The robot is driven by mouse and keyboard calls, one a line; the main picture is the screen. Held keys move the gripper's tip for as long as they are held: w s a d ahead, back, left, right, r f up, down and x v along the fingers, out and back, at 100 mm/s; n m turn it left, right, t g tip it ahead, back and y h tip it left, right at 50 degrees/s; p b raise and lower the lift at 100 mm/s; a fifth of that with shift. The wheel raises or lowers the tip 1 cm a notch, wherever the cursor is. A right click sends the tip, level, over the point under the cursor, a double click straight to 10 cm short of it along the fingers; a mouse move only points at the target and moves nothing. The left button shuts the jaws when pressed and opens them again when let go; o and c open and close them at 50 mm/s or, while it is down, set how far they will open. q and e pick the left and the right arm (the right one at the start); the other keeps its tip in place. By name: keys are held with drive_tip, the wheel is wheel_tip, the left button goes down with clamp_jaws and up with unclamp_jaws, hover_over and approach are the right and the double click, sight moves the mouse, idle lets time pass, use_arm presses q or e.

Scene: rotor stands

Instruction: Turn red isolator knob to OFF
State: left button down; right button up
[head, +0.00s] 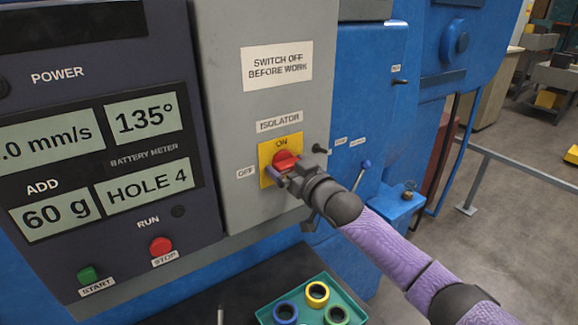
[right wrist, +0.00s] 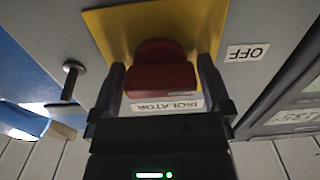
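The red isolator knob (head: 286,160) sits on a yellow plate (head: 266,176) on the grey cabinet. An ON label is above it and an OFF label (head: 246,172) to its left. My right gripper (head: 278,172) is at the knob. In the right wrist view the knob (right wrist: 160,75) lies between the two fingers of my right gripper (right wrist: 160,82), one on each side. They are very close to its sides; I cannot tell whether they press on it. The OFF label (right wrist: 246,52) shows beside the plate there. My left gripper is not in view.
Left of the knob is a dark panel with displays, a green start button (head: 89,276) and a red stop button (head: 161,247). A teal tray (head: 268,316) with several rings is below. Blue machinery with a lever (head: 361,175) stands to the right.

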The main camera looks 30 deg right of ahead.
drive_tip(key=shift+s, duration=0.15)
drive_tip(key=s+d+b, duration=0.1)
drive_tip(key=s, duration=0.8)
drive_tip(key=shift+s+d, duration=0.2)
drive_tip(key=shift+s, duration=0.1)
